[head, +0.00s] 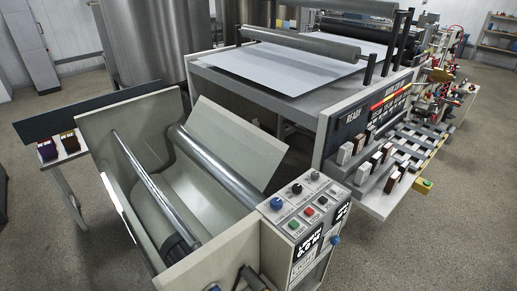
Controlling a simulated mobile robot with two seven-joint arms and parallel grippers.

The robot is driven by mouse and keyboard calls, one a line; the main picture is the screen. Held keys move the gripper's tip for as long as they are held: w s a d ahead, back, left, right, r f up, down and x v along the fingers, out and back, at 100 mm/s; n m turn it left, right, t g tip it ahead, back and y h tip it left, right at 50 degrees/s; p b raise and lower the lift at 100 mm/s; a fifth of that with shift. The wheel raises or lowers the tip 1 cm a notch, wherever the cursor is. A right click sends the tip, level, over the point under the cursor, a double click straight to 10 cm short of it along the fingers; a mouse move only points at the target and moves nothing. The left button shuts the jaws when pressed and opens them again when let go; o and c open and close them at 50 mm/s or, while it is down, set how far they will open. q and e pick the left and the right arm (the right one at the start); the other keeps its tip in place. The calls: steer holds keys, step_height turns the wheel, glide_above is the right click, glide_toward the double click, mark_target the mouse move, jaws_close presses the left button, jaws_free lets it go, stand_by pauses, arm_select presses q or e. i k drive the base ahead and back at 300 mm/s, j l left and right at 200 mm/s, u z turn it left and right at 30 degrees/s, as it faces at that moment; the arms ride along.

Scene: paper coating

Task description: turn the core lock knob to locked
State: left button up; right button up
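The unwind machine's control panel (304,209) is at the bottom centre of the head view, on top of the machine's right-hand end. Another blue knob (335,240) sticks out from the panel's side. The labels are too small to read, so I cannot tell which knob is the core lock or its setting. Neither gripper is in view.
Coloured buttons, including a red one (294,224) and a green one (309,211), sit close to the knobs. A metal roller (158,190) spans the frame left of the panel. A shelf (368,203) with small blocks juts out at right. Open floor (430,245) lies at lower right.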

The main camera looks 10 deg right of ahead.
mark_target(276, 204)
steer(key=i+l+u, duration=0.25)
steer(key=i+l, duration=0.15)
steer(key=i, duration=0.2)
steer(key=i+l+u, duration=0.3)
steer(key=i+l, duration=0.25)
